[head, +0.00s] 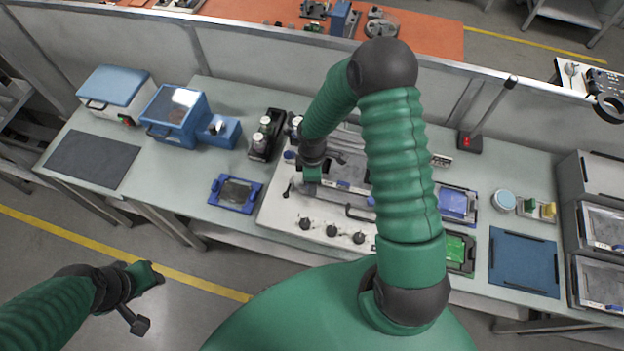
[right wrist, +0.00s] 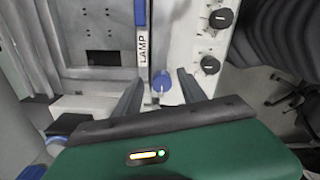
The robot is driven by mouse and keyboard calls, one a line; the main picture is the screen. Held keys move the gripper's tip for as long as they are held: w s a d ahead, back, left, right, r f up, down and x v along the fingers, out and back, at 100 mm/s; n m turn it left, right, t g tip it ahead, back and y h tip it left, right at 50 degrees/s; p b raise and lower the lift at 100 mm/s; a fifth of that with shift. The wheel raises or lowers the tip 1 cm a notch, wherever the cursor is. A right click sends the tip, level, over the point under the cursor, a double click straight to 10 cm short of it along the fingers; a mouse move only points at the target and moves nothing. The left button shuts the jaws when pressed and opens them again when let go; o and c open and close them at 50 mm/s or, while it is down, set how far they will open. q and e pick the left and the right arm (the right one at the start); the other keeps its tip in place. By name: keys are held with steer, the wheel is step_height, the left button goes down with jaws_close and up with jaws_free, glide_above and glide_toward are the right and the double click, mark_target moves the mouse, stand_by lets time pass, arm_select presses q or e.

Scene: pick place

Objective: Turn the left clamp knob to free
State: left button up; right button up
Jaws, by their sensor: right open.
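In the right wrist view a blue knob (right wrist: 162,84) sits on the pale panel beside a strip label that reads "LAMP", its start cut off. My right gripper (right wrist: 160,92) is open, with its two dark fingers on either side of the knob. I cannot tell whether they touch it. In the head view my right gripper (head: 312,174) is over the left part of the pale fixture (head: 274,208), and it and the arm hide part of the fixture. My left gripper (head: 150,276) hangs at the lower left, away from the bench; its finger opening is unclear.
Black knobs (head: 331,231) line the fixture's front; two (right wrist: 210,64) show in the right wrist view. A blue tray (head: 236,193) and a black holder with bottles (head: 264,140) stand left of the fixture. Blue machines (head: 175,115) stand farther left. A blue mat (head: 524,262) lies right.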

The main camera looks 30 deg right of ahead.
step_height(320, 180, up, 17)
steer(key=shift+f+b, duration=0.15)
steer(key=shift+b, duration=0.3)
